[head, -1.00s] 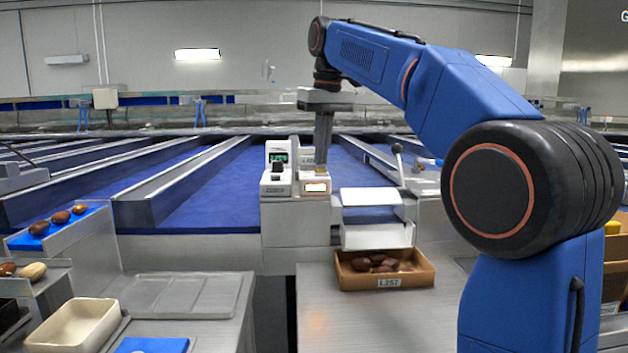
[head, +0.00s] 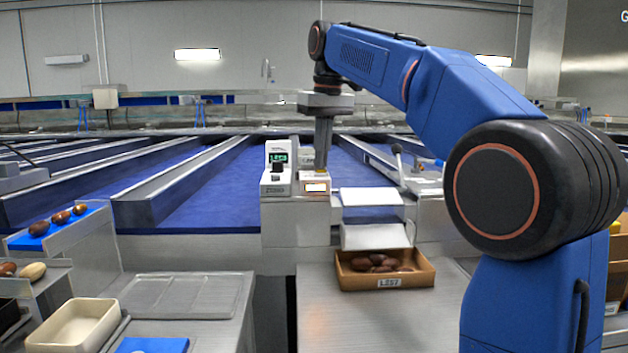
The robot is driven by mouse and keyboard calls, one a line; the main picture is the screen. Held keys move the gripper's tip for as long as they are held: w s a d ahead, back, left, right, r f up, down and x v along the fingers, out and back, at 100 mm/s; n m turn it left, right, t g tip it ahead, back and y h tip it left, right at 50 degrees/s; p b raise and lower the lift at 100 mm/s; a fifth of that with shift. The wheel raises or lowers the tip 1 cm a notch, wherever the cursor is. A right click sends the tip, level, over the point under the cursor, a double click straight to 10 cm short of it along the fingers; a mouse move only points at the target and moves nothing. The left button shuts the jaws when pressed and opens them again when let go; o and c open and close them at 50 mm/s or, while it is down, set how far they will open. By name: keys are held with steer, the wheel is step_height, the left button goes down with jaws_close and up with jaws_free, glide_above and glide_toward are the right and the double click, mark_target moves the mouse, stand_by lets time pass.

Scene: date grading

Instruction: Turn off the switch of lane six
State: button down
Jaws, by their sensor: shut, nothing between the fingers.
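A white switch box (head: 277,170) with a small green display and a black switch stands at the head of the lanes. The lettering on it is too small to read for sure. Beside it on the right is a second white unit (head: 314,186) with a small lit yellowish panel. My gripper (head: 323,168) points down, shut and empty, directly over this second unit, just right of the black switch. Its fingers hide part of the unit behind them. I cannot tell whether the fingertips touch it.
A cardboard box of dates (head: 386,280), with a label, sits on the steel table below a white chute (head: 371,236). A lever (head: 398,160) stands right of the units. A cream tray (head: 72,327) and a clear lidded tray (head: 178,296) are at the lower left.

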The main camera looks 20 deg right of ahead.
steer(key=shift+f, duration=0.3)
step_height(320, 180, up, 7)
stand_by(1.2)
